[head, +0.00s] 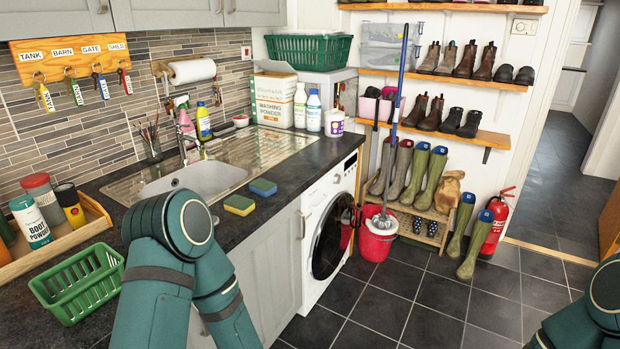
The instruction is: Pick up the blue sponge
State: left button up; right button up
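The blue sponge (263,187) lies flat on the dark worktop, just right of the sink and close to the worktop's front edge. A second sponge (239,205), green on top with yellow sides, lies to its left and nearer to me, with a small gap between them. Part of my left arm is in front of the worktop, left of and nearer than both sponges. Part of my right arm shows at the lower right corner. Neither gripper can be made out. Nothing covers the blue sponge.
The steel sink (205,178) is behind and left of the sponges. A green basket (78,284) and a wooden tray (88,230) with tubs stand at the left. A washing powder box (274,98) and bottles stand farther back. The worktop around the blue sponge is mostly clear.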

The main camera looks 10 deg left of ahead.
aim_at(262, 187)
jog(key=i+l+z, duration=0.15)
jog(key=i+z, duration=0.15)
jog(key=i, duration=1.05)
jog(key=i+l+u, duration=0.1)
jog(key=i+u, duration=0.4)
jog(key=i+l+u, duration=0.3)
jog(key=i+u, duration=0.2)
jog(key=k, duration=0.05)
